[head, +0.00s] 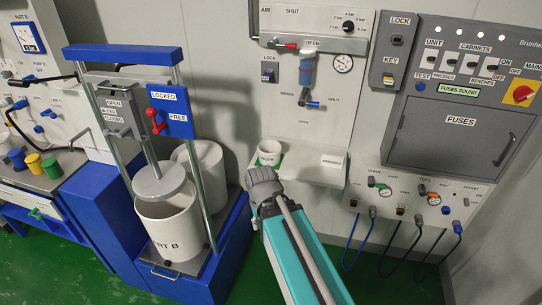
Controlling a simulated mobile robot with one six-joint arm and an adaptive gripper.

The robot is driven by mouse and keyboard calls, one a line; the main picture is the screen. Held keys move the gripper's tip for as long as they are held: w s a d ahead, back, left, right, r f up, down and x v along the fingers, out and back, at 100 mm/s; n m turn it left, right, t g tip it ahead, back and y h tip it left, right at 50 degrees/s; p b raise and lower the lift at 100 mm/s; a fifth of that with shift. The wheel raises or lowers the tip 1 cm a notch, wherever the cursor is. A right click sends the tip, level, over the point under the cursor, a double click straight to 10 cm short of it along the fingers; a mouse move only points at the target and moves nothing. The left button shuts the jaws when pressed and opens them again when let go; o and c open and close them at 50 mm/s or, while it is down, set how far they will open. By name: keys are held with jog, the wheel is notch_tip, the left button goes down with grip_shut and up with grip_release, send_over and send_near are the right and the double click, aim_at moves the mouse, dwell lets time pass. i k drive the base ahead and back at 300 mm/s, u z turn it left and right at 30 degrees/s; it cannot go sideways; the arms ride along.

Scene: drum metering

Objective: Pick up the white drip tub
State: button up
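I cannot tell how far apart the arm and the tub are. The fingers of my gripper do not show.
A blue press frame (122,53) with large white drums (170,226) stands to the left. A label plate (331,161) sits on the shelf's right. A fuse cabinet (460,120) and hanging cables (385,255) are at right. Green floor (395,285) is open at lower right.

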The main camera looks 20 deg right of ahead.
aim_at(269, 151)
jog(key=u, duration=0.1)
jog(key=i, duration=1)
jog(key=z, duration=0.1)
